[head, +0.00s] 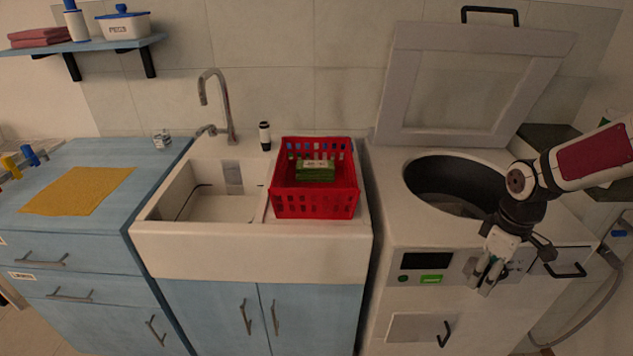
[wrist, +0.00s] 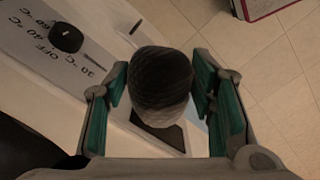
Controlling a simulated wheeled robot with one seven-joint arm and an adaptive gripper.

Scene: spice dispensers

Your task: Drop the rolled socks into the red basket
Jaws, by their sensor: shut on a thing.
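The rolled socks (wrist: 160,80), a dark grey textured ball, sit between my fingers in the wrist view. My gripper (head: 485,275) is shut on them, its teal pads on either side. In the head view the gripper hangs in front of the washer's control panel, to the right of the basket and apart from it; the socks cannot be made out clearly there. The red basket (head: 315,206) has slotted walls and stands on the right part of the sink unit. A green packet (head: 315,174) lies in it.
The white top-loading washer (head: 390,190) has its lid (head: 465,85) raised and its dark drum (head: 445,185) open. The sink (head: 210,205) with a tall faucet (head: 220,100) is left of the basket. A yellow cloth (head: 78,190) lies on the blue counter.

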